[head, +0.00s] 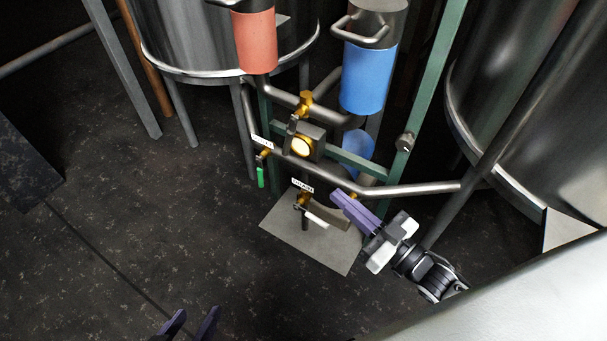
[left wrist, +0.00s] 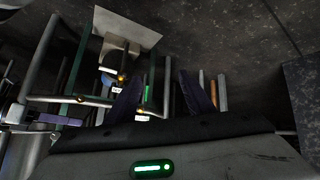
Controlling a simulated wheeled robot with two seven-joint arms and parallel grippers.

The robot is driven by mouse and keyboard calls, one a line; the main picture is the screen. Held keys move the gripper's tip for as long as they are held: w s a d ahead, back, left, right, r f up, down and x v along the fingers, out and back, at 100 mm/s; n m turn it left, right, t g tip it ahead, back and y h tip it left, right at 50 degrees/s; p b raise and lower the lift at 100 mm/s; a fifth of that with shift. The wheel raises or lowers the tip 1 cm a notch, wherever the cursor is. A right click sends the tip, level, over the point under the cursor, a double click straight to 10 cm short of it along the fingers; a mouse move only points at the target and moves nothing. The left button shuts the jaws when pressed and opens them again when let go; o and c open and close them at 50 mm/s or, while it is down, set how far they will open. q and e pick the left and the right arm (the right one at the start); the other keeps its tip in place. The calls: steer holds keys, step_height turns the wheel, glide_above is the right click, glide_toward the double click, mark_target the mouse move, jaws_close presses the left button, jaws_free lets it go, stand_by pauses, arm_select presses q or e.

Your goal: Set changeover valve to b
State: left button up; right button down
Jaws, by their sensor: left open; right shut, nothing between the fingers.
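A pipe assembly carries brass valves. An upper brass valve (head: 305,102) with a dark lever sits between the red canister (head: 255,40) and the blue canister (head: 368,78). I cannot tell for sure which valve is the changeover valve, and no letter b is readable. A green-handled valve (head: 261,177) hangs at the left, and a white-handled valve (head: 316,219) is lower down. My right gripper (head: 343,203) is shut and empty, right of the white-handled valve and below the pipe. My left gripper (head: 192,323) is open and empty at the bottom edge, far from the valves; its fingers show in the left wrist view (left wrist: 160,95).
A lit round gauge (head: 302,146) sits amid the pipes. Small labels (head: 303,186) are unreadable. A grey plate (head: 310,240) lies on the floor below. Steel tanks stand at the back (head: 205,40) and right (head: 500,80). The dark floor at the left is clear.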

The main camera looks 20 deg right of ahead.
steer(key=d+y+b, duration=0.1)
arm_select(q)
steer(key=f+b, duration=0.1)
steer(key=d+f+g+b, duration=0.1)
steer(key=d+f+m+b, duration=0.1)
steer(key=shift+w+h, duration=0.25)
steer(key=shift+h, duration=0.15)
arm_select(e)
glide_toward(289, 138)
steer(key=shift+n+y, duration=0.3)
steer(key=shift+n, duration=0.1)
steer(key=w, duration=0.2)
steer(key=w+a+f, duration=0.1)
steer(key=w, duration=0.1)
steer(key=w+a+f, duration=0.1)
steer(key=w, duration=0.1)
steer(key=shift+w+a+f, duration=0.1)
steer(key=shift+a+f, duration=0.05)
steer(key=shift+f, duration=0.1)
steer(key=shift+t, duration=0.3)
